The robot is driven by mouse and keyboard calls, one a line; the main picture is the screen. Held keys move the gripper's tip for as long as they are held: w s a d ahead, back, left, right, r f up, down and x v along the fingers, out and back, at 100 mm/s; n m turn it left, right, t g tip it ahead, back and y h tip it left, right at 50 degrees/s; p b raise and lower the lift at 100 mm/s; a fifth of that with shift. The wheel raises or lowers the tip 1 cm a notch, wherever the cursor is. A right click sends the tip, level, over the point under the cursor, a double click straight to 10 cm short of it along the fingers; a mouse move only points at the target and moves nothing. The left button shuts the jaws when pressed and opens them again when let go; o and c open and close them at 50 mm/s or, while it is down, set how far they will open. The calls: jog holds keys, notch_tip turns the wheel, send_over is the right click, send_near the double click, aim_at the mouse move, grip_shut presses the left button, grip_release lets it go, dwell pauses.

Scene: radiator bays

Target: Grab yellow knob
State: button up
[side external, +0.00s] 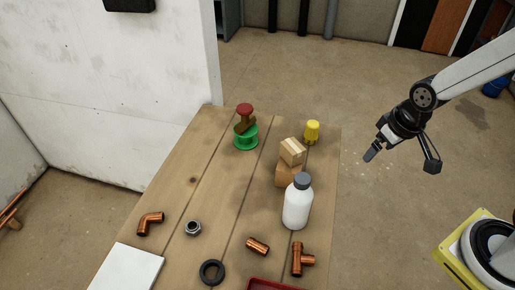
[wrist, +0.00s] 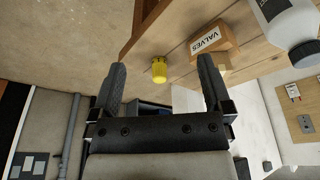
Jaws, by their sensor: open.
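The yellow knob (side external: 312,131) stands on the wooden table near its far right edge, behind the cardboard boxes. It also shows in the wrist view (wrist: 159,71), between my fingers in the picture but well beyond them. My gripper (side external: 403,160) is off the right side of the table in the side view, apart from the knob. In the wrist view my gripper (wrist: 162,80) has its two fingers spread wide with nothing between them.
Two stacked boxes (side external: 291,152) and a white bottle (side external: 297,203) stand in front of the knob. A green spool (side external: 246,137) with a red-topped valve (side external: 244,112) stands to its left. Copper fittings (side external: 300,259) lie nearer.

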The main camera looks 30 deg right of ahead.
jog(key=w+d+n+t, duration=0.1)
jog(key=w+d+t, duration=0.15)
jog(key=w, duration=0.55)
jog(key=w+d+n+t, duration=0.1)
jog(key=w+d+t, duration=0.15)
jog(key=w, duration=0.55)
jog(key=n+t+y, duration=0.3)
jog(key=n, duration=0.1)
send_over(316, 123)
jog(key=d, duration=0.4)
jog(key=shift+s+a+f+n+g+y, duration=0.1)
jog(key=shift+s+f+n+g+y, duration=0.1)
jog(key=shift+f+n+g+y, duration=1.25)
jog(key=shift+s+f+n+g+y, duration=0.2)
jog(key=shift+f+n+g+y, duration=0.3)
jog(key=shift+f+n+y, duration=1.1)
jog(key=shift+s+a+f+n+g+y, duration=0.15)
jog(key=shift+f+n+g+y, duration=0.7)
jog(key=shift+f+y, duration=1.35)
jog(key=shift+f+h, duration=0.45)
jog(key=shift+x, duration=2.5)
jog(key=shift+s, duration=0.1)
